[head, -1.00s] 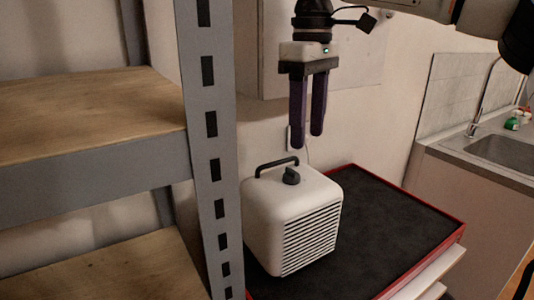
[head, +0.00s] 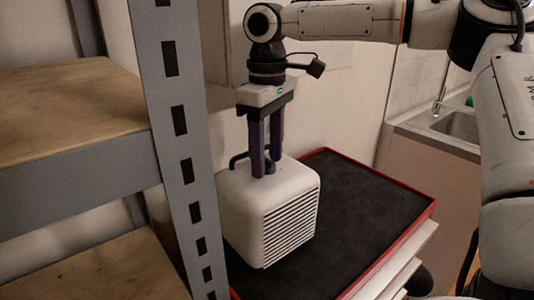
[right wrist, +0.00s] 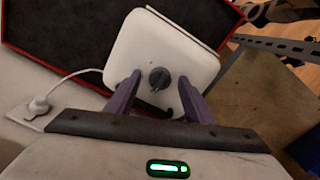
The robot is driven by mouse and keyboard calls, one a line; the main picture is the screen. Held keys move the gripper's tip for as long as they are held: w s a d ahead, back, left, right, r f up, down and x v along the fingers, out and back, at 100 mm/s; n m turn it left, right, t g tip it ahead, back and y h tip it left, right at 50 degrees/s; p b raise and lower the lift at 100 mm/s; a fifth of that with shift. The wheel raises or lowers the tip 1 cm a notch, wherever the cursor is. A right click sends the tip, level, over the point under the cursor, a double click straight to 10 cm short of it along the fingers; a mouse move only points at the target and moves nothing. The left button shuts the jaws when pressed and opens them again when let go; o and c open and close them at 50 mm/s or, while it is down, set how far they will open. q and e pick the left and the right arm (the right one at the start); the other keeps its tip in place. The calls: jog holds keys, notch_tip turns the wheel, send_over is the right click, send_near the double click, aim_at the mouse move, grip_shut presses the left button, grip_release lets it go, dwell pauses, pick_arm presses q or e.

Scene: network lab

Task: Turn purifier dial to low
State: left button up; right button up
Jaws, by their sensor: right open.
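The white purifier (head: 243,205) is a rounded box with a slatted front, standing on a black-topped surface with a red rim. Its dark round dial (right wrist: 159,78) shows on the white top in the right wrist view, with a small pale mark. In the head view the fingers mostly hide the dial. My right gripper (head: 266,168) points down over the purifier's top, open, with its purple fingertips low beside the dial. In the right wrist view one finger is on each side of the dial, with gaps between. My left gripper is not in view.
A grey metal shelf post (head: 178,150) with wooden shelves stands close on the left. A white cable (right wrist: 70,80) runs to a wall plug. The black surface (head: 360,205) right of the purifier is clear.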

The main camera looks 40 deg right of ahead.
jog(key=shift+c, duration=0.6)
jog(key=c, duration=0.9)
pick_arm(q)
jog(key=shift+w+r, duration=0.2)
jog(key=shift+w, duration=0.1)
